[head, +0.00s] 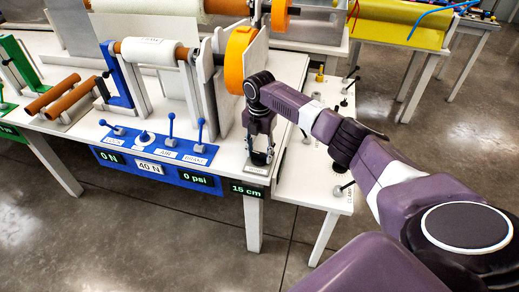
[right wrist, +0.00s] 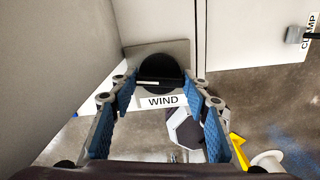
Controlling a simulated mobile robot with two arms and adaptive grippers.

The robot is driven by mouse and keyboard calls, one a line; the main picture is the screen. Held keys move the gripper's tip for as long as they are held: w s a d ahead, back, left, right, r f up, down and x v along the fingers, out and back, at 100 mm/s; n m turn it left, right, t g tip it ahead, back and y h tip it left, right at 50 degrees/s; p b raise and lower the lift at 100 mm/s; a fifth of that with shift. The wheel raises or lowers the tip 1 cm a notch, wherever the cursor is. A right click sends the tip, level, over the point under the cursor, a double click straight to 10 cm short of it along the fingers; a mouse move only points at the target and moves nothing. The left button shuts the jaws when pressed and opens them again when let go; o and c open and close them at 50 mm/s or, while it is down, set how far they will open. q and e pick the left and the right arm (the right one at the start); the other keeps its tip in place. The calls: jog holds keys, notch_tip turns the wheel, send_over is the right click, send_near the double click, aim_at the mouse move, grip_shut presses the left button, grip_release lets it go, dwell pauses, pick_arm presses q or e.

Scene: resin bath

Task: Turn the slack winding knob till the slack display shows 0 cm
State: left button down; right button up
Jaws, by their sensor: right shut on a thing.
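The slack winding knob (right wrist: 160,70) is a round black dial with a white line across it, on a grey plate marked WIND in the right wrist view. The line lies roughly level in that view. My right gripper (head: 262,155) reaches down to the table's front right corner in the head view, and it also shows in the right wrist view (right wrist: 161,84). Its fingers are shut on the knob, one at each side. In the head view the gripper mostly hides the knob. The slack display (head: 247,190) reads 15 cm. My left gripper is not in view.
A blue panel (head: 155,147) with several levers stands left of the gripper, with displays reading 0 N, 40 N and 0 psi. An orange wheel (head: 238,60) and grey upright plates stand behind. A white side table (head: 315,180) with clamp levers adjoins on the right.

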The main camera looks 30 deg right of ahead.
jog(key=m+p, duration=0.2)
jog(key=shift+r+m, duration=0.2)
jog(key=shift+m, duration=0.2)
jog(key=m+p, duration=0.3)
jog(key=m, duration=0.1)
jog(key=m+p, duration=0.2)
jog(key=m, duration=0.2)
jog(key=shift+m, duration=0.4)
jog(key=shift+f+m+p, duration=0.15)
jog(key=shift+m+p, duration=0.5)
jog(key=shift+m, duration=0.85)
jog(key=o, duration=1.2)
jog(key=shift+c, duration=0.2)
